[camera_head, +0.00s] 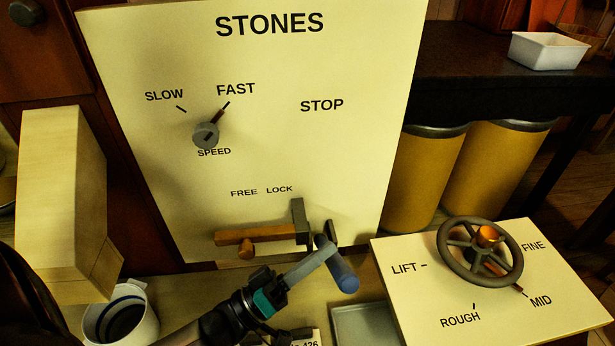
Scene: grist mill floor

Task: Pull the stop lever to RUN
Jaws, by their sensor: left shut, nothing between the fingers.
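The stop lever is most likely the blue-handled lever (343,274) at the lower right of the pale STONES panel (300,150). Its blue grip slants down and towards me, well below the word STOP. No RUN label is visible. My left gripper (322,252) comes in from the bottom left, its grey fingers shut and empty. The fingertips overlap the upper end of the blue grip; I cannot tell whether they touch it. Beside it, a wooden sliding bolt (270,234) has its knob below FREE, with a grey bracket at its right end. My right gripper is not in view.
A speed knob (206,135) points towards FAST. A handwheel (448,266) stands on a sloping plate (400,296) at right. A pale wooden chute (62,190) and a white cup (141,332) are at left. A grey tray (362,322) lies below the lever.

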